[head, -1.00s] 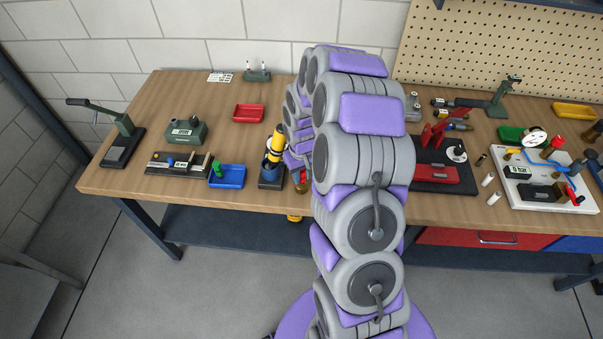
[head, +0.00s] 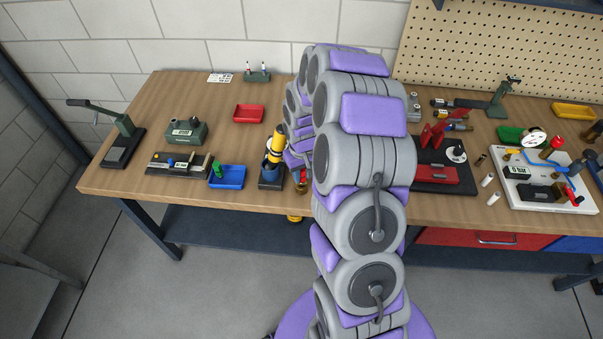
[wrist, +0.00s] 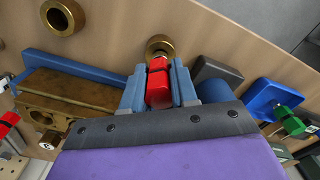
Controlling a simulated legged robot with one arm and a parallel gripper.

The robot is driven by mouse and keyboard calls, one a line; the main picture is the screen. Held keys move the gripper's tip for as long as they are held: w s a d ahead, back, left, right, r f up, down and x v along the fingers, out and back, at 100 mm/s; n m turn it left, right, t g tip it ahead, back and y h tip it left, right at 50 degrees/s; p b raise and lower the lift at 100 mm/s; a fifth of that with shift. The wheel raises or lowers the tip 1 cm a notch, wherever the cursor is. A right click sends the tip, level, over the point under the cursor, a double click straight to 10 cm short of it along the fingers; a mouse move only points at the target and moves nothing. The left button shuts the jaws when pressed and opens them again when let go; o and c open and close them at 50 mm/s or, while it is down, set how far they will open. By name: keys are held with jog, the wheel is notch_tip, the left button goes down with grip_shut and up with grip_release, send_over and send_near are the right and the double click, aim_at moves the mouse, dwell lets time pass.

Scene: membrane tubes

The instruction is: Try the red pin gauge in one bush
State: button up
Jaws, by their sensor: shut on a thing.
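The red pin gauge (wrist: 158,92) is between the blue fingers of my gripper (wrist: 159,84) in the wrist view. The fingers are shut on its red body. A brass bush (wrist: 160,44) lies directly beyond the gauge's far end, in line with it. The red body hides part of the bush, so I cannot tell whether the pin is inside the bore. A second brass bush (wrist: 63,17) stands apart at the upper left. In the head view, my arm hides most of the gripper, near the bench's front edge.
A brass block with holes (wrist: 60,98) and a blue bar (wrist: 80,66) lie close on the left. A blue tray (wrist: 262,98) with a green-handled gauge (wrist: 290,121) is on the right. In the head view, a yellow-and-black cylinder (head: 276,146) stands left of my gripper.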

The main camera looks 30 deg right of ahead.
jog(key=shift+r+p, duration=0.9)
jog(key=shift+r, duration=1.75)
